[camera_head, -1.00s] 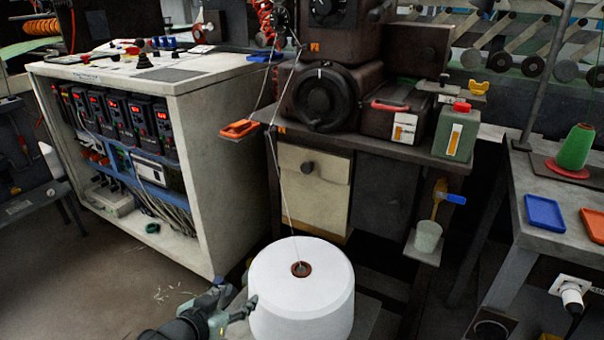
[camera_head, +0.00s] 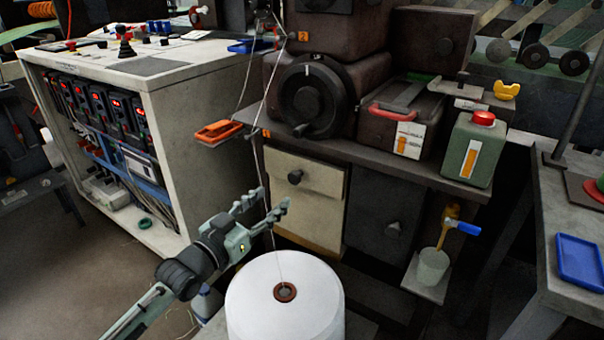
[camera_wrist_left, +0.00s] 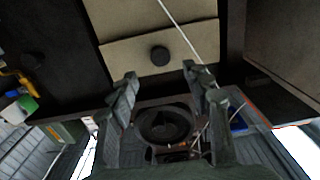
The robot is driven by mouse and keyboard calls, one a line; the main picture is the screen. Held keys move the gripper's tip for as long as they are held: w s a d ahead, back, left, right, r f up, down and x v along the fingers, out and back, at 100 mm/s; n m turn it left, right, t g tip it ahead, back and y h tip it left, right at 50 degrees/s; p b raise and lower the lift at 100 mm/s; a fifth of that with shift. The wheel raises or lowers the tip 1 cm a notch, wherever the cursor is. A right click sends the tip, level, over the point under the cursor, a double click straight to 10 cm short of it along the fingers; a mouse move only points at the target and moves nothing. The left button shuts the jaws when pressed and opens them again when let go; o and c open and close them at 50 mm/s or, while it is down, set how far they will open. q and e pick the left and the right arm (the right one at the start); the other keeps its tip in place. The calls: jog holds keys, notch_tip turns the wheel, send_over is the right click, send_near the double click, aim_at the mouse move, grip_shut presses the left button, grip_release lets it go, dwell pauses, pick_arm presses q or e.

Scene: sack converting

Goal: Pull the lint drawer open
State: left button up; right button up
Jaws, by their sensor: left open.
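The lint drawer (camera_head: 310,172) is a cream front with a dark round knob (camera_head: 295,177), at the top of a cream panel under the machine's table. It looks shut. In the left wrist view its knob (camera_wrist_left: 159,56) shows just beyond the fingertips, roughly centred between them. My left gripper (camera_head: 273,200) is open and empty, left of and slightly below the knob in the head view, apart from it. In the left wrist view its two fingers (camera_wrist_left: 159,76) stand wide apart. My right gripper is in neither view.
A white thread cone (camera_head: 285,308) stands below my left gripper, and its thread runs up close past the fingers. An orange tray (camera_head: 217,132) juts out at the upper left. The control cabinet (camera_head: 190,150) stands left. A cup (camera_head: 433,266) sits under a tap at the right.

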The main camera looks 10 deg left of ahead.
aim_at(293, 180)
pick_arm(q)
jog(key=shift+x, duration=3.8)
jog(key=shift+r, duration=0.1)
grip_shut()
